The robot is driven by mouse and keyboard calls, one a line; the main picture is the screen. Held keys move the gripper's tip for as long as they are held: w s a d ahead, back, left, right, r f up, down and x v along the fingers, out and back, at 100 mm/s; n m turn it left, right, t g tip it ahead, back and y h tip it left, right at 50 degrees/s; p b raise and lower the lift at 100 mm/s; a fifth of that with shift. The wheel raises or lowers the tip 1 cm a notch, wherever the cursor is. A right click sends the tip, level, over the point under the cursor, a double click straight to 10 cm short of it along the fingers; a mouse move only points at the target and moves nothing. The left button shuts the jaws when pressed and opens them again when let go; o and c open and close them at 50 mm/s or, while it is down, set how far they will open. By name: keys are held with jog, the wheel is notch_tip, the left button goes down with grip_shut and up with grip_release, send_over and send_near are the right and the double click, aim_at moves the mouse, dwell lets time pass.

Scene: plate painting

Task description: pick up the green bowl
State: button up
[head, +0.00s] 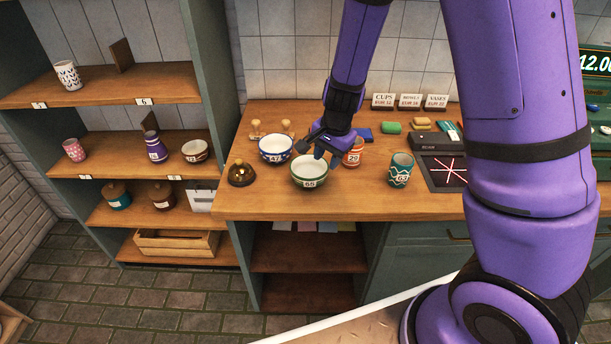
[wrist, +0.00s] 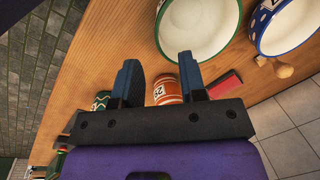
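The green bowl (head: 309,172), white inside with a green band and a label reading 65, stands upright near the counter's front edge. In the wrist view the green-rimmed bowl (wrist: 201,28) is at the top, beyond my fingertips. My gripper (head: 318,146) is just above and behind the bowl in the head view, pointing down. In the wrist view my gripper (wrist: 158,72) has its two fingers wide apart with nothing held between them. I cannot tell whether a finger touches the bowl rim.
A blue bowl (head: 275,149) stands close at the left, and an orange cup (head: 353,153) close at the right. A teal cup (head: 401,170) stands further right. A brass bell (head: 241,174) is at the left. Bare counter (head: 350,202) lies in front.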

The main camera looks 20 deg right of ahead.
aim_at(322, 181)
jog(key=shift+w+a+f, duration=0.1)
jog(key=shift+w+f, duration=0.1)
jog(key=shift+f, duration=1)
jog(key=shift+w+a+f, duration=0.1)
jog(key=shift+w+f, duration=0.05)
jog(key=shift+f, duration=1.1)
jog(key=shift+w+a+f, duration=0.1)
jog(key=shift+w+f, duration=0.1)
jog(key=shift+f, duration=1)
grip_shut()
